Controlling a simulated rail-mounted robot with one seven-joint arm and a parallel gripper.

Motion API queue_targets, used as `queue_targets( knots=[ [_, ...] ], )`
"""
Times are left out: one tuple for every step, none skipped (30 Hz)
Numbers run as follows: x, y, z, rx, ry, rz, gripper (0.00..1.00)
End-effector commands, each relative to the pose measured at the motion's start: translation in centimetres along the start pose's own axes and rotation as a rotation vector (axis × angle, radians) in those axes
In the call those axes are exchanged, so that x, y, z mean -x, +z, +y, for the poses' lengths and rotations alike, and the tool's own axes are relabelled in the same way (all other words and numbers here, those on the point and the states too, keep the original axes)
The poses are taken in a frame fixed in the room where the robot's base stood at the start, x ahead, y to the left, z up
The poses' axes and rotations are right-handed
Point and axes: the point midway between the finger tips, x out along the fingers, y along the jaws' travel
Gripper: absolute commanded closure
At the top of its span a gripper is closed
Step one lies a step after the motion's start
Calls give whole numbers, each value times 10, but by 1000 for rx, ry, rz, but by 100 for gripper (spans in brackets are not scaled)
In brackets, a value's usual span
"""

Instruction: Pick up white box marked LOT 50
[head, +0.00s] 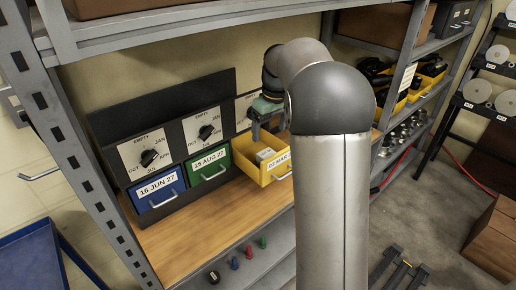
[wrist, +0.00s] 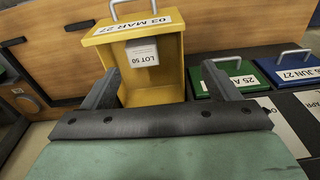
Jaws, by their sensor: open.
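The white box marked LOT 50 (wrist: 142,52) sits inside the open yellow drawer (wrist: 172,85), near its labelled front, in the wrist view. It also shows in the head view (head: 265,155) as a small white block in the yellow drawer (head: 262,174). My gripper (wrist: 158,84) is open and empty, with its two fingers apart on either side of the drawer's interior. The box appears between the fingers in the picture but beyond the tips. In the head view my gripper (head: 266,106) is above the yellow drawer, partly hidden by my arm.
A green drawer (head: 209,168) labelled 25 AUG 27 and a blue drawer (head: 158,192) labelled 16 JUN 27 are beside the yellow one, with dials above. Several small coloured pegs stand on the lower shelf. A grey upright (head: 75,130) bounds the left side. Wooden shelf in front is clear.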

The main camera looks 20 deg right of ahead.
Motion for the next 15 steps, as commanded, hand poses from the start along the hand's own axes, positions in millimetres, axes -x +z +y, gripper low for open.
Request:
queue_targets(
  knots=[
    [0, -11, 17, 13, 3, 2, 18],
    [-1, -15, 25, 24, 5, 3, 18],
    [-1, -20, 34, 35, 7, 6, 18],
    [-2, -23, 38, 43, 9, 8, 18],
    [-2, -25, 41, 48, 10, 9, 18],
    [-3, -27, 44, 54, 10, 9, 18],
    [-5, -28, 46, 57, 10, 10, 18],
    [-8, -28, 47, 59, 10, 10, 18],
    [-12, -29, 47, 60, 10, 9, 18],
    [-17, -29, 47, 60, 9, 8, 18],
    [-22, -28, 46, 60, 8, 8, 18],
    [-30, -28, 46, 59, 9, 8, 18],
    [-36, -29, 46, 59, 8, 8, 18],
    [-43, -29, 46, 58, 8, 7, 18],
    [-52, -29, 46, 58, 8, 8, 18]
  ],
)
